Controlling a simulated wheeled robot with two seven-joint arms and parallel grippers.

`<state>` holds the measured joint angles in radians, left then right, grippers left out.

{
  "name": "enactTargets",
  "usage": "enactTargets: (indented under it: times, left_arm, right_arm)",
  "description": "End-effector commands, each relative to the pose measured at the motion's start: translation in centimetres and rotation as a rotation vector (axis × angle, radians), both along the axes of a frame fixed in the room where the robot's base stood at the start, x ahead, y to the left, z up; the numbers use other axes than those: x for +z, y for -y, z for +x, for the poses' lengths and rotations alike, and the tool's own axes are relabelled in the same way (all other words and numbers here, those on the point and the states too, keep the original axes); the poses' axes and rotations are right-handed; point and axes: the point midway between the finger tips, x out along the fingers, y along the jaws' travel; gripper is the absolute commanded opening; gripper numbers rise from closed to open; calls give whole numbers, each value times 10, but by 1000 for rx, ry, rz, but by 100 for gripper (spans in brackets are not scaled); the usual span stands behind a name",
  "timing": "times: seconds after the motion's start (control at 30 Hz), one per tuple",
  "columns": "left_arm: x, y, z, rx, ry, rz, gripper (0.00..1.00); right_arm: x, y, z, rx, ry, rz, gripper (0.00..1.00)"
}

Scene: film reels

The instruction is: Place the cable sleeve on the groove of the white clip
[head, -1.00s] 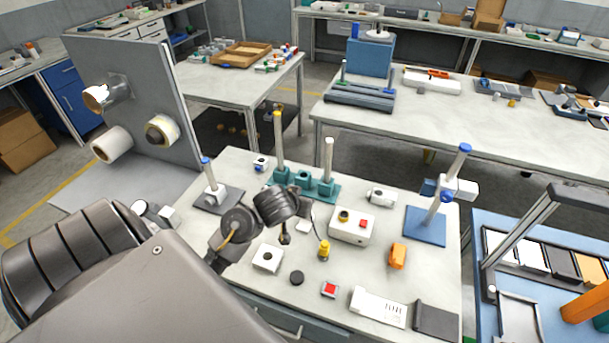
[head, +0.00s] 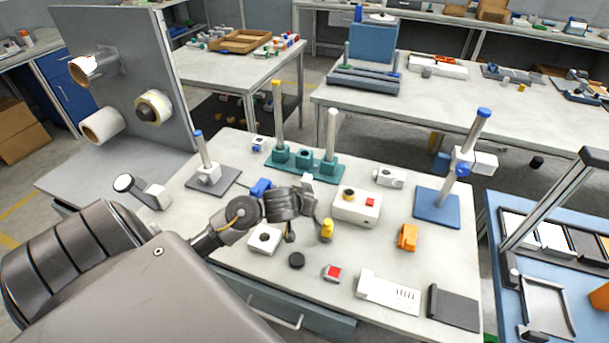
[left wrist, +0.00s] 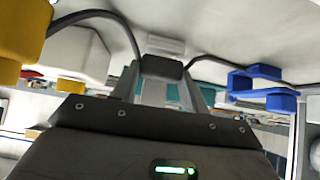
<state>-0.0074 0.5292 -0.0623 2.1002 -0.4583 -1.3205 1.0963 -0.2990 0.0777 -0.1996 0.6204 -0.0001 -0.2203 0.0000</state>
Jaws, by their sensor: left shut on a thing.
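My left gripper (left wrist: 168,76) is shut on the cable sleeve (left wrist: 162,68), a small black block on a dark cable. In the left wrist view, the cable runs from the sleeve to a yellow piece (left wrist: 25,40) on one side and towards a blue forked holder (left wrist: 262,88) on the other. A pale clip-like piece with ridges (left wrist: 165,44) lies just beyond the sleeve; I cannot tell whether they touch. In the head view my wrist hides the sleeve and fingertips. A small white piece, likely the clip (head: 307,178), shows just past the gripper. My right gripper is not in view.
The blue holder (head: 260,187) is on the left. Behind stands a teal base with posts (head: 304,162).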

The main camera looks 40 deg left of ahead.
Motion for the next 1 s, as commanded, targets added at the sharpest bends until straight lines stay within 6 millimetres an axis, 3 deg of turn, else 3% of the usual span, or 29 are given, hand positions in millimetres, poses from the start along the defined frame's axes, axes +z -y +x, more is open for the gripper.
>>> enactTargets:
  times: [0.1,0.17,0.63,0.67,0.8,1.0]
  left_arm:
    - [2,-7,19,1,1,1,22]
    - [-12,-6,16,-3,-1,4,19]
    - [-18,-5,16,-1,0,-1,19]
    - [-17,-5,16,0,0,0,46]
    - [-16,-5,16,-1,-1,0,64]
    - [-16,-5,16,-1,-1,0,67]
  right_arm:
    - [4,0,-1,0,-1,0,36]
    - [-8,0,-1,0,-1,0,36]
    - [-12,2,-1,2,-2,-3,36]
    - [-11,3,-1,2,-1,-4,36]
    - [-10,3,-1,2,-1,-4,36]
    - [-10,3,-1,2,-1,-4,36]
